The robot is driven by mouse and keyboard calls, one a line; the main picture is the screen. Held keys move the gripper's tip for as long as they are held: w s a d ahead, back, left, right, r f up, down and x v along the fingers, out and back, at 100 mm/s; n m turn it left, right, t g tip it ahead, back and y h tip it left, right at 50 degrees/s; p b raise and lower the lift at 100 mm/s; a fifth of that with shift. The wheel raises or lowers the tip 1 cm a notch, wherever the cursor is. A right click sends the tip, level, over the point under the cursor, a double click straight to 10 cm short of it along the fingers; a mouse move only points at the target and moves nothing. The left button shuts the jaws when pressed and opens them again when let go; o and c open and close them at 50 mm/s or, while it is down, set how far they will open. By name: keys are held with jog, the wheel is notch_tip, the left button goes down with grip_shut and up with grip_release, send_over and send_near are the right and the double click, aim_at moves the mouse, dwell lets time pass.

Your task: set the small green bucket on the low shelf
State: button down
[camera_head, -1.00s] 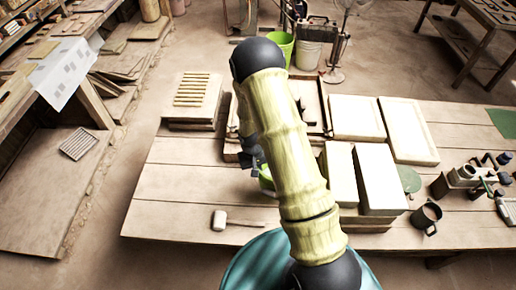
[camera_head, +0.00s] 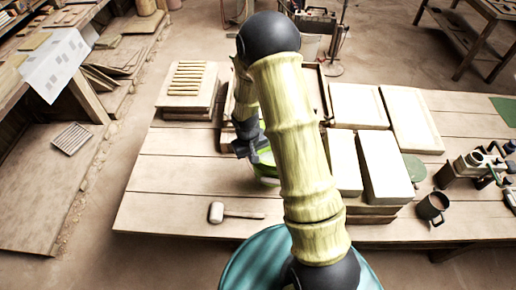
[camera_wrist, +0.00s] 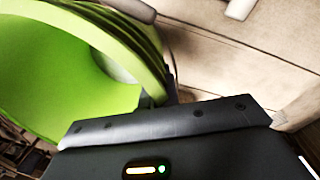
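The small green bucket (camera_head: 266,168) is partly hidden behind my arm, over the middle of the wooden table. In the wrist view the bucket (camera_wrist: 60,75) fills the upper left, tilted, with its open inside and ribbed rim facing the camera. My gripper (camera_head: 254,150) is at the bucket's rim and appears closed on it. Its fingertips are mostly hidden. A low wooden shelf (camera_head: 40,200) lies at the far left, near the floor, with a small slatted rack (camera_head: 72,138) on it.
The wooden table (camera_head: 170,180) has a mallet (camera_head: 217,212) at its front. Stacked tiles with strips (camera_head: 188,80) stand at the back left. Pale slabs (camera_head: 384,165) and a dark mug (camera_head: 432,207) stand on the right. Floor is open between table and left shelves.

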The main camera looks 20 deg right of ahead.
jog(key=shift+s+a+r+n+b, duration=0.1)
jog(key=shift+s+a+n+b, duration=0.15)
jog(key=shift+n+b, duration=0.65)
jog(key=shift+s+a+n+b, duration=0.15)
jog(key=shift+s+n+b, duration=0.05)
jog(key=shift+b, duration=1.25)
notch_tip(320, 180, down, 6)
jog(key=shift+w+r+p, duration=0.1)
jog(key=shift+w+p, duration=0.05)
jog(key=shift+p, duration=0.15)
